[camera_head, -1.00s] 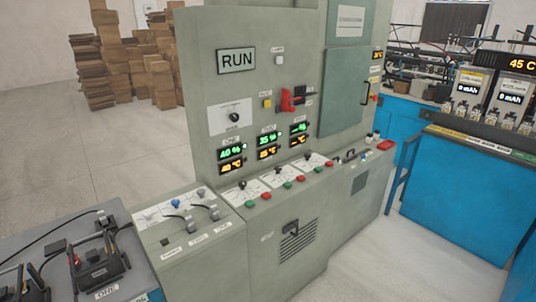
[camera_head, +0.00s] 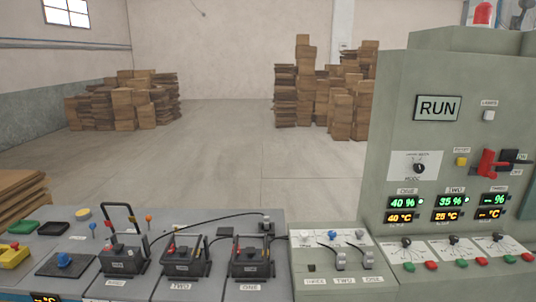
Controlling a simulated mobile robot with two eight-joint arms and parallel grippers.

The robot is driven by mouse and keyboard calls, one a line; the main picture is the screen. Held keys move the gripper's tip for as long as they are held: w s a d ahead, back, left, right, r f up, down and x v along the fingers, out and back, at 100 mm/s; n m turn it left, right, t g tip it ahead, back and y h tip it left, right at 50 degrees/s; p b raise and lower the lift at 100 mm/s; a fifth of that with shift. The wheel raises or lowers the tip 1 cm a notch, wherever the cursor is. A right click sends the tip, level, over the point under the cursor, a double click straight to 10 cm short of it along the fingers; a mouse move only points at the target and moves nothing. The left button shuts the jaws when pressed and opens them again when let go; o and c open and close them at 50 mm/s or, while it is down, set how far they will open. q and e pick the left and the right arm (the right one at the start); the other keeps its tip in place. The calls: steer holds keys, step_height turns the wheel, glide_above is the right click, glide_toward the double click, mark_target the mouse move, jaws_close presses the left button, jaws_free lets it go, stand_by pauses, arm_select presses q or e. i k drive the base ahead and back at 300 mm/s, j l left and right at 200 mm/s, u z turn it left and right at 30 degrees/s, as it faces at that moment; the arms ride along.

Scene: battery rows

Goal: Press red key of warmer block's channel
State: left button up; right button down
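The grey-green control panel (camera_head: 395,150) stands at the right. Its display for channel ONE (camera_head: 402,209) reads 40 % and 40 °C. The display for TWO (camera_head: 450,209) reads 35 % and 25 °C. The display for THREE (camera_head: 494,206) shows dashes. Below, the sloped ledge carries a red key for ONE (camera_head: 431,266), a red key for TWO (camera_head: 480,261) and a red key for THREE (camera_head: 527,256), each right of a green key. Dark blocks labelled THREE (camera_head: 122,261), TWO (camera_head: 183,263) and ONE (camera_head: 249,264) sit on the left bench. Neither gripper is in view.
A grey box (camera_head: 325,275) with cables and labels THREE, TWO, ONE stands between the bench (camera_head: 215,290) and the panel. A red-handled switch (camera_head: 487,163) sticks out of the panel. Cardboard stacks (camera_head: 140,100) stand far back. The floor (camera_head: 225,150) behind the bench is clear.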

mark_target(431, 264)
steer(key=z, duration=1.2)
steer(key=i+l, duration=0.1)
steer(key=i, duration=0.4)
steer(key=i+l, duration=0.15)
steer(key=i, duration=0.3)
steer(key=i+l, duration=0.1)
steer(key=i, duration=0.4)
